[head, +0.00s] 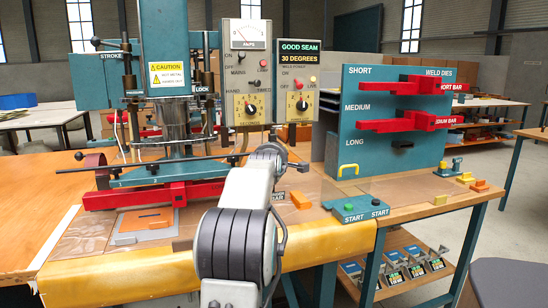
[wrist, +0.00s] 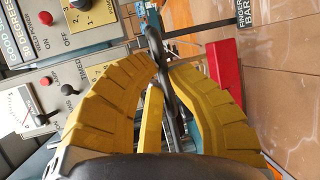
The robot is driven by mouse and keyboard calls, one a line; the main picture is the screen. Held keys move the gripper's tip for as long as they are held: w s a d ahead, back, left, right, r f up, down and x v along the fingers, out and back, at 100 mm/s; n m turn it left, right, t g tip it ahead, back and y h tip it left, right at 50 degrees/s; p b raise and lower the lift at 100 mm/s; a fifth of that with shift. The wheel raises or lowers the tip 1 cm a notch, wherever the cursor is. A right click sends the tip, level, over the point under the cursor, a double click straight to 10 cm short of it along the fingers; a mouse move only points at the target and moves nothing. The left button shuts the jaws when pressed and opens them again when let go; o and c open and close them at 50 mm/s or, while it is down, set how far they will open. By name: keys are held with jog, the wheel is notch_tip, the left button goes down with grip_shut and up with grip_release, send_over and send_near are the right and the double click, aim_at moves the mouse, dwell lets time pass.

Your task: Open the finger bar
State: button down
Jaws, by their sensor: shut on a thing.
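The finger bar (head: 100,167) is a thin dark rod running across the front of the teal press, above the red long bar (head: 140,195). My arm reaches over the bench to the rod's right end and hides part of it in the head view. In the wrist view my gripper's ribbed yellow fingers (wrist: 164,78) are closed around a dark rod (wrist: 153,36), which looks like the finger bar. A narrow yellow strip (wrist: 152,120) shows between the fingers. The "FINGER BAR" label (wrist: 245,14) is at the top right of the wrist view.
The press control boxes (head: 245,75) stand behind my gripper. A teal die rack (head: 390,120) with red bars is to the right, with a START button box (head: 360,208) before it. A grey plate with an orange piece (head: 147,219) lies at the front left.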

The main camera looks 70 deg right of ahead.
jog(key=shift+r, duration=0.1)
jog(key=c, duration=1.2)
grip_release()
jog(key=shift+o, duration=0.2)
jog(key=shift+a, duration=0.1)
jog(key=v, duration=1.1)
jog(key=shift+a, duration=0.35)
jog(key=shift+s, duration=0.1)
